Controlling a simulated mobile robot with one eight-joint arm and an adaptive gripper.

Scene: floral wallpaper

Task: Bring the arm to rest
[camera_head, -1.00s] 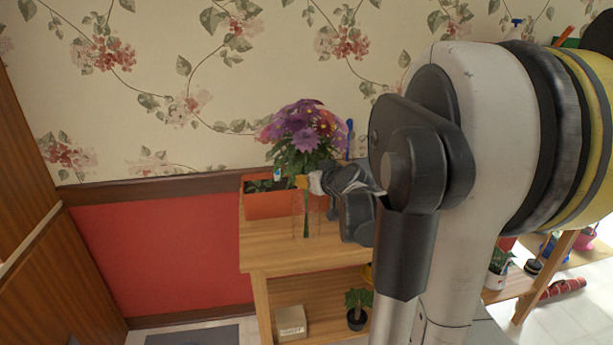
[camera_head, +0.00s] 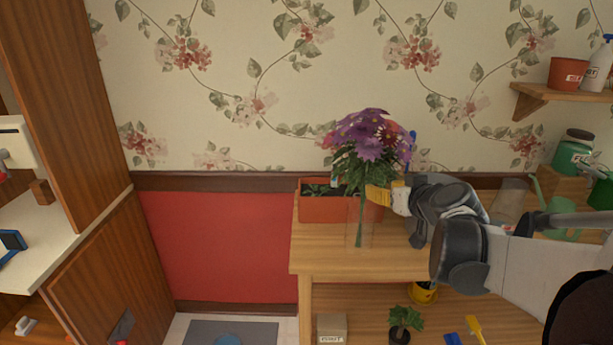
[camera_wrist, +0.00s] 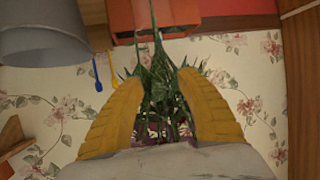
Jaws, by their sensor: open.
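My gripper (camera_head: 384,197) has yellow fingers and is beside the flower vase on the wooden table (camera_head: 315,258). The clear vase (camera_head: 352,234) stands upright and holds a bouquet (camera_head: 368,138) of purple and pink flowers with green stems. In the wrist view, my gripper (camera_wrist: 158,88) is open, with its yellow fingers apart on either side of green stems and leaves (camera_wrist: 160,105). I cannot tell whether the fingers touch them. My arm reaches in from the right in the head view, bent low over the table.
An orange planter (camera_head: 318,210) stands just behind the vase. A green watering can (camera_head: 552,213) and a green jar (camera_head: 572,155) are to the right. A wall shelf (camera_head: 540,92) holds a pot and a spray bottle. An open wooden cabinet (camera_head: 95,270) stands on the left.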

